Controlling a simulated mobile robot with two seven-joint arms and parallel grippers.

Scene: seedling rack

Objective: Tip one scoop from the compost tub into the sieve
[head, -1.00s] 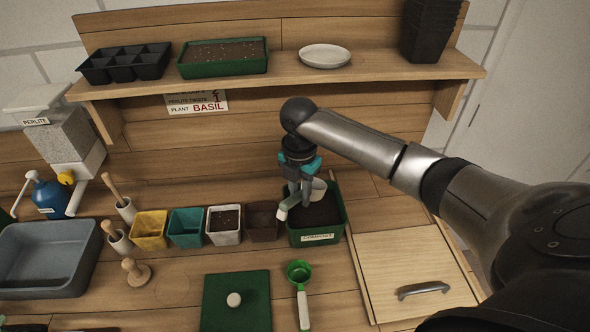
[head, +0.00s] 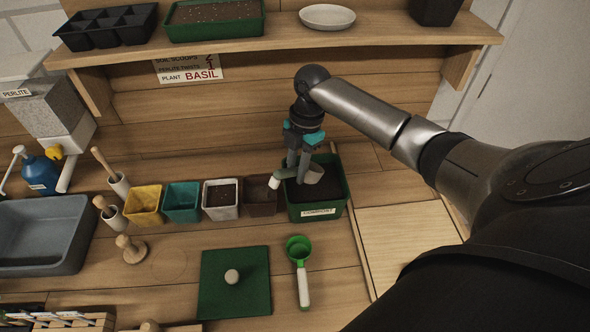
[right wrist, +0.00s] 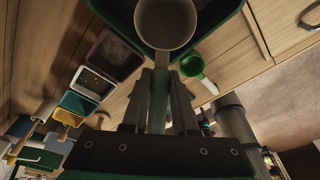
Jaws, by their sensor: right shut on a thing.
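The green compost tub (head: 318,213) holds dark compost and stands on the bench at the right of the pot row. My right gripper (head: 299,176) is over the tub, shut on the scoop (head: 314,174), whose pale handle points left. In the right wrist view the scoop's cup (right wrist: 166,24) looks pale inside, with no compost that I can make out. I cannot tell whether the scoop touches the compost. The sieve (head: 299,249), green and round with a white handle, lies in front of the tub. My left gripper is not in view.
Several small pots, including a white pot (head: 220,212), stand left of the tub. A green mat (head: 234,295) with a round knob on it lies left of the sieve. A wooden board (head: 405,235) lies to the right. A shelf (head: 390,36) overhangs the back.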

